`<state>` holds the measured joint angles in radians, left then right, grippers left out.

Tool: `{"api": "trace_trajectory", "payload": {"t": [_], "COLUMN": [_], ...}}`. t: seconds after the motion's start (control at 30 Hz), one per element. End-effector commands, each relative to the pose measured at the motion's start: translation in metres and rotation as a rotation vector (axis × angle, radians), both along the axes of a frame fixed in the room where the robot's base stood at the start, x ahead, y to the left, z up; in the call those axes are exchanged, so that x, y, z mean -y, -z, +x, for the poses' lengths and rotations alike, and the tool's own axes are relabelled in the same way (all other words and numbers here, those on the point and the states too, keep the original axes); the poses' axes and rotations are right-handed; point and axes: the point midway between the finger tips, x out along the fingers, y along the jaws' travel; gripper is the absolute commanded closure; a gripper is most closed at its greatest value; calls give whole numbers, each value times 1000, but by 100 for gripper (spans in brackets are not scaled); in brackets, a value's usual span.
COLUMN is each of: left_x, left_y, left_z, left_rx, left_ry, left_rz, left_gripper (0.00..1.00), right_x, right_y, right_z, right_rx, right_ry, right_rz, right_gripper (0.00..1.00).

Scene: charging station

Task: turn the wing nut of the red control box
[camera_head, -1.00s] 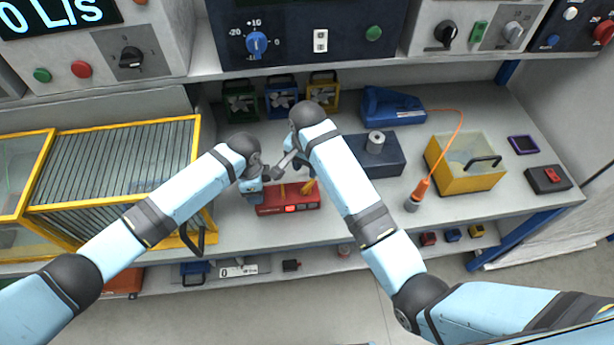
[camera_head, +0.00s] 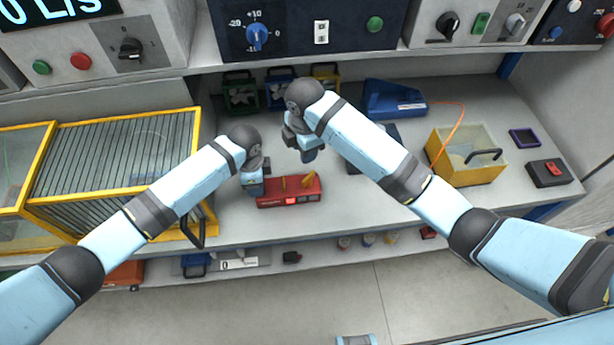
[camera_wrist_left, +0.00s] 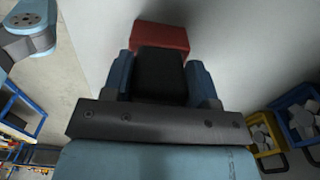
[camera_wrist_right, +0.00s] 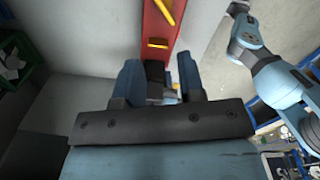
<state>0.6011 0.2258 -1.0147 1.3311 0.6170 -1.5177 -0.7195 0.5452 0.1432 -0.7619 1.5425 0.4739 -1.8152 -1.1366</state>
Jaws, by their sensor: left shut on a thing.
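The red control box (camera_head: 290,198) lies on the worktop, with two yellow wing-nut-like parts on top, a left one (camera_head: 283,183) and a right one (camera_head: 308,181). My left gripper (camera_head: 252,188) is at the box's left end. In the left wrist view its fingers (camera_wrist_left: 160,75) are shut on a black part at the end of the red box (camera_wrist_left: 162,38). My right gripper (camera_head: 309,154) is above and behind the box, apart from it. In the right wrist view its fingers (camera_wrist_right: 160,78) are spread, and the red box with yellow parts (camera_wrist_right: 158,43) lies beyond them.
Behind are small fan boxes (camera_head: 240,98), a blue tool (camera_head: 392,100) and a dark blue block (camera_head: 386,133), partly hidden by my right arm. A yellow bin (camera_head: 468,172) stands right, a yellow-framed rack (camera_head: 118,155) left.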

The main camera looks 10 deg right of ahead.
Motion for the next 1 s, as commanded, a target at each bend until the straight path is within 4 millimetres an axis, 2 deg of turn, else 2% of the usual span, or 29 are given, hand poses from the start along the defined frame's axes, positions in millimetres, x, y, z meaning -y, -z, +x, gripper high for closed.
{"api": "trace_trajectory", "payload": {"t": [0.1,0.2,0.37,0.47,0.8,1.0], "left_x": [0,0,0,0,0,0], "left_y": [-1,-1,-1,0,-1,-1], "left_z": [0,0,0,0,0,0], "left_rx": [1,1,1,1,1,1], "left_ry": [0,0,0,0,0,0], "left_rz": [-1,-1,-1,-1,-1,-1], "left_gripper": [80,80,80,80,80,80], "right_x": [3,5,6,6,6,5], "right_y": [0,0,3,13,79,108], "right_z": [-2,-4,-6,-7,-7,-7], "right_rx": [-8,-14,-22,-24,-26,-24], "right_ry": [-207,-328,-415,-424,-420,-420], "right_rz": [-12,-16,-17,-18,-18,-17], "right_gripper": [64,64,64,64,64,64]}}
